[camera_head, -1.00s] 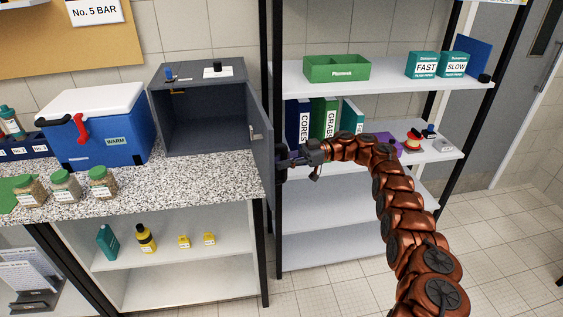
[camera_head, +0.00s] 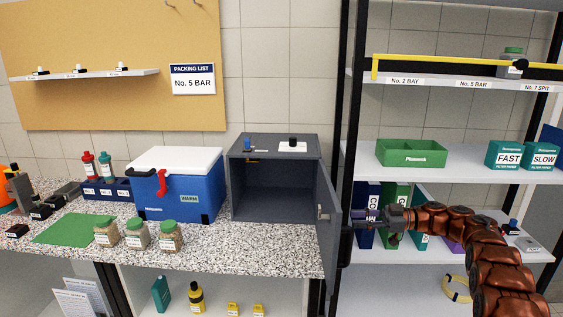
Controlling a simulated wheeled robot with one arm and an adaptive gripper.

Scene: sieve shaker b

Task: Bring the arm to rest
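My arm (camera_head: 484,243) reaches in from the lower right, in front of the shelf rack. My gripper (camera_head: 362,219) points left, close to the outer side of the open door (camera_head: 328,226) of the grey cabinet (camera_head: 271,141). The cabinet stands on the speckled counter and its inside looks empty. The fingertips are small and dark here, so I cannot tell whether they are open or shut, or whether they touch the door.
The shelf rack's black post (camera_head: 350,110) is right by my gripper. Binders (camera_head: 394,197) stand behind the wrist. A blue cooler (camera_head: 181,190) and several jars (camera_head: 138,236) stand on the counter (camera_head: 240,250). A green bin (camera_head: 411,153) sits above my arm.

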